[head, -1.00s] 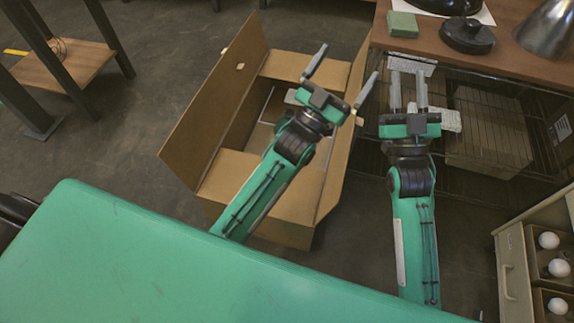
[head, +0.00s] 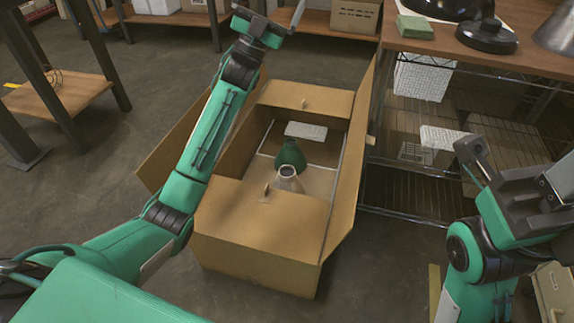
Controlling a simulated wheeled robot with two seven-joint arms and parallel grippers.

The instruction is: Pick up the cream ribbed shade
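A pale, cream-looking shade (head: 287,180) with a dark round opening at its top sits inside the open cardboard box (head: 255,212). Its lower part is hidden by the box's near flap, and ribs cannot be made out at this size. A dark green shade (head: 290,153) stands just behind it. My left gripper (head: 268,9) is beyond the box's far left side at the top edge, apart from the shade, with its fingers spread and nothing between them. My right gripper (head: 476,164) is at the right, in front of the wire rack; its fingers are only partly visible.
A white flat item (head: 305,131) lies deeper in the box. The box flaps stand outward. A wooden table (head: 470,52) with a green block (head: 414,27) and dark lamp parts is at the upper right, above a wire rack (head: 400,190). Floor left of the box is clear.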

